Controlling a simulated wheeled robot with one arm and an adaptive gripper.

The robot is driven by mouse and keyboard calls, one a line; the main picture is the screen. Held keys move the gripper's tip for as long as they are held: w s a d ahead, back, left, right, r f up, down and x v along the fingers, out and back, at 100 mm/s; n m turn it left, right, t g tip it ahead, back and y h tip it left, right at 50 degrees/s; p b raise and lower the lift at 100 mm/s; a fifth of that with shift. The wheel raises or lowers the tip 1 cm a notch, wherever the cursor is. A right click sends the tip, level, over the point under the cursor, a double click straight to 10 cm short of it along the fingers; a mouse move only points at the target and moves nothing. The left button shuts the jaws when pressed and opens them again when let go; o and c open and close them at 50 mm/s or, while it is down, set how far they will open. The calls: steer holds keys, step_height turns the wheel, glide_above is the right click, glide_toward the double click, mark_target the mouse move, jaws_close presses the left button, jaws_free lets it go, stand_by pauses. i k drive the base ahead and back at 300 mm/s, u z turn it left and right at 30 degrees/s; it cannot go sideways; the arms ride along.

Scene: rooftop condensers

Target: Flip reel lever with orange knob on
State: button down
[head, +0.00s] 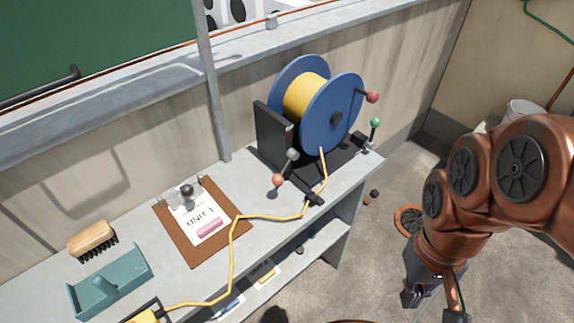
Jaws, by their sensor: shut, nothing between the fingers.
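The reel (328,115) has blue flanges and a yellow cord wound on it, and stands in a black frame on the grey shelf. The lever's orange knob (278,180) is at the near left of the reel's base, low and toward the front. A short dark rod runs from it up to a grey rounded end (292,154). My gripper (412,296) appears small and dark below my copper arm at the lower right, shut and empty. It is well apart from the lever, over the floor side of the shelf.
A green-knobbed lever (375,123) stands right of the reel, and a red crank knob (372,97) sticks out from its flange. Yellow cord (270,216) crosses the shelf front. A clipboard (205,240), brush (91,238) and teal tray (110,283) lie left.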

mark_target(277, 179)
steer(key=z, duration=1.5)
steer(key=k, duration=1.3)
steer(key=u, duration=1.95)
steer(key=i, duration=0.5)
steer(key=u, duration=0.05)
